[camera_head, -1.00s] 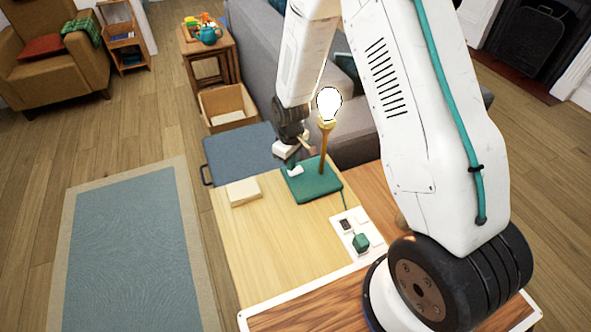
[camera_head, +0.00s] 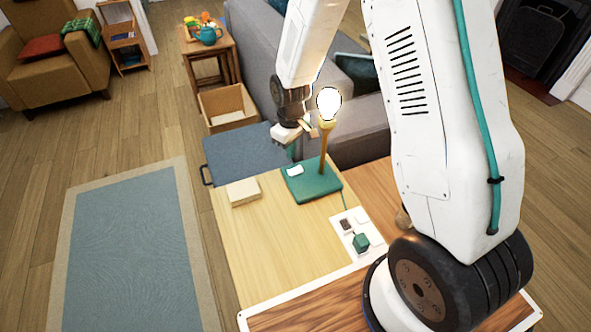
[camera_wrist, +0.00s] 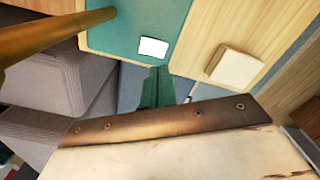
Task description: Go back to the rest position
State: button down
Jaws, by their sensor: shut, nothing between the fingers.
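My gripper (camera_head: 294,145) is above the table's far edge, left of the lit lamp bulb (camera_head: 328,103), and its teal fingers are together with nothing in them. In the wrist view the gripper (camera_wrist: 158,72) shows its fingers closed, pointing towards the teal lamp base (camera_wrist: 125,35). That base (camera_head: 312,190) stands on the pale wooden table (camera_head: 270,245). A white switch (camera_head: 295,170) lies on the base and also shows in the wrist view (camera_wrist: 153,47). The brass lamp stem (camera_wrist: 55,38) passes close on the left in the wrist view.
A cream block (camera_head: 243,191) lies on the table's left, and a white socket strip (camera_head: 347,226) with a green plug (camera_head: 361,242) on its right. A grey sofa (camera_head: 262,60) stands behind. A blue tray-like surface (camera_head: 235,155) and an open box (camera_head: 228,104) lie beyond.

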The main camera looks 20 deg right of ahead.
jog(key=s+d+r+m, duration=0.1)
jog(key=s+r, duration=0.4)
jog(key=r, duration=0.6)
jog(key=s+r+m, duration=0.1)
jog(key=s+r, duration=0.5)
jog(key=r, duration=0.5)
jog(key=s+r+m, duration=0.1)
jog(key=s+r, duration=0.2)
jog(key=s, duration=0.3)
jog(key=s+d+r+m, duration=0.1)
jog(key=s+r, duration=0.2)
jog(key=s, duration=0.3)
jog(key=s+d+r+m+t, duration=0.1)
jog(key=s+r+m, duration=0.1)
jog(key=s, duration=0.5)
jog(key=shift+r, duration=0.4)
